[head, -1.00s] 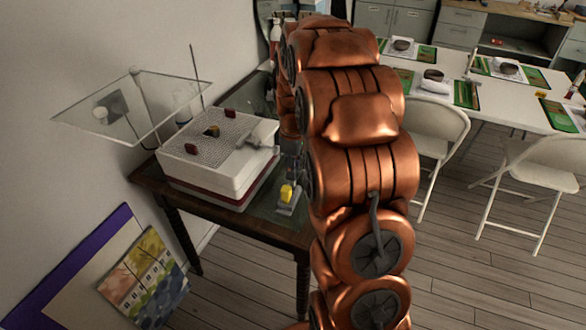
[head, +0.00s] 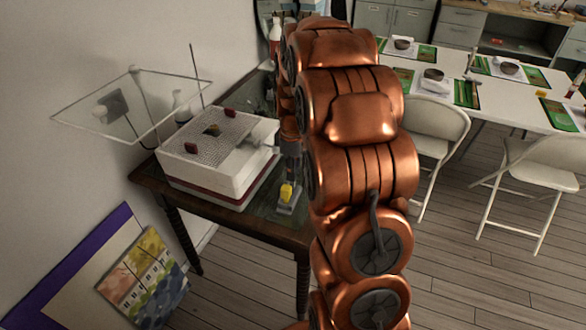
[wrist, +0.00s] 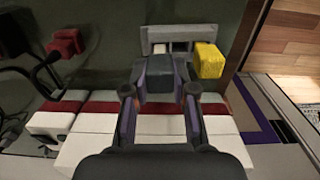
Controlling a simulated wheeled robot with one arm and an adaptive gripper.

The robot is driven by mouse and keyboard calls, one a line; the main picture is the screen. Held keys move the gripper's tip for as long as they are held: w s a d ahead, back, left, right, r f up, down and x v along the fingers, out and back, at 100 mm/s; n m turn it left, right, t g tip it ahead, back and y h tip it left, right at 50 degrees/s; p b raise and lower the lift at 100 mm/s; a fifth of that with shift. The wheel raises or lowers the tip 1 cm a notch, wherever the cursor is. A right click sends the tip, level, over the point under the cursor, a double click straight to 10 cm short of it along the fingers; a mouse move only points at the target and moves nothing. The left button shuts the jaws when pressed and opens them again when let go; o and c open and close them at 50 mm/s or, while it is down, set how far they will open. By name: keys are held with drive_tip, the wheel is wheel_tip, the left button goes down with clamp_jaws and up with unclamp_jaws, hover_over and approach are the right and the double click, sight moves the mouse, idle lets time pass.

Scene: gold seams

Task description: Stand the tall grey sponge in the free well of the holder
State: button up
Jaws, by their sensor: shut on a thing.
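The grey sponge (wrist: 160,76) is between the two fingers of my gripper (wrist: 160,108) in the wrist view; the gripper is shut on it. The light grey holder (wrist: 181,33) is just beyond the sponge, and the sponge covers part of it. A yellow sponge (wrist: 208,61) stands at the holder's right side in the wrist view. In the head view the yellow sponge (head: 287,191) and the holder (head: 287,209) are at the table's front right corner. My gripper (head: 290,165) is just above them there. I cannot tell whether the grey sponge touches the holder.
A white box with a red band (head: 215,160) stands on the dark table (head: 180,194), left of the holder. A red object (wrist: 66,42) lies at the left in the wrist view. The table edge is close to the holder.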

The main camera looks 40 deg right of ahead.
drive_tip(key=shift+f, duration=0.5)
idle(0.4)
drive_tip(key=o, duration=0.8)
drive_tip(key=shift+r, duration=0.1)
drive_tip(key=shift+r+p, duration=0.5)
drive_tip(key=shift+r, duration=2.9)
